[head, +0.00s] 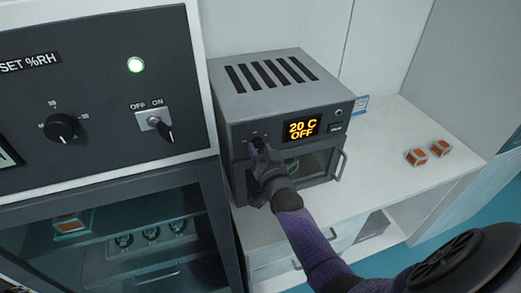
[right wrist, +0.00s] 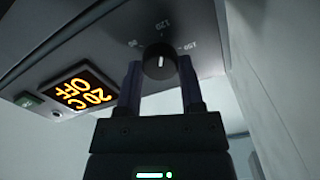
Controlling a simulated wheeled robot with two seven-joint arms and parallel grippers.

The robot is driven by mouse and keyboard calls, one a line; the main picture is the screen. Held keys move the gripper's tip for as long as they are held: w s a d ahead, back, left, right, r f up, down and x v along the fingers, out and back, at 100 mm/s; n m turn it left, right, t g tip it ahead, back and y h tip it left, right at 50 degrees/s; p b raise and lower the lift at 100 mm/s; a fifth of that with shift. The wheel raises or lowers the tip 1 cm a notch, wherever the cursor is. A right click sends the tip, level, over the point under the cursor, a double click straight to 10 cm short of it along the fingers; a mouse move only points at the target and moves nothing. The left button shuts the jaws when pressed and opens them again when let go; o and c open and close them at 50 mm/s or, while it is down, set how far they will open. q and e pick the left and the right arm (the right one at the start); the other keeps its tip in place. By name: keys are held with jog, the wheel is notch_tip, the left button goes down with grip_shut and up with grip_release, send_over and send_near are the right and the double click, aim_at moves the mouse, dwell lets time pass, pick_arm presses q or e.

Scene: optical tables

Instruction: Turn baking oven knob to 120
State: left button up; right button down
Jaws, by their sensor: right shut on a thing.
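The baking oven (head: 275,90) is a grey box with a slotted top on the white bench. Its display (head: 301,128) reads 20 C OFF. My right gripper (head: 257,148) is at the left of its front panel, shut on the black knob (right wrist: 160,64), with one finger on each side. In the right wrist view, a short white line on the knob lies roughly in line with the 120 mark (right wrist: 163,26); I cannot tell which end is the pointer. Other marks flank it. In the head view the gripper mostly hides the knob. My left gripper is not in view.
A dark humidity cabinet (head: 100,100) with a dial, an OFF/ON switch and a green lamp stands close on the left. Orange-brown blocks (head: 428,153) lie on the bench (head: 390,190) to the right. The oven door handle (head: 340,165) stands out near my right arm.

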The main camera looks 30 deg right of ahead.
jog(key=shift+c, duration=1.1)
grip_release()
jog(key=p+v, duration=0.1)
jog(key=v, duration=0.9)
jog(key=shift+d, duration=0.1)
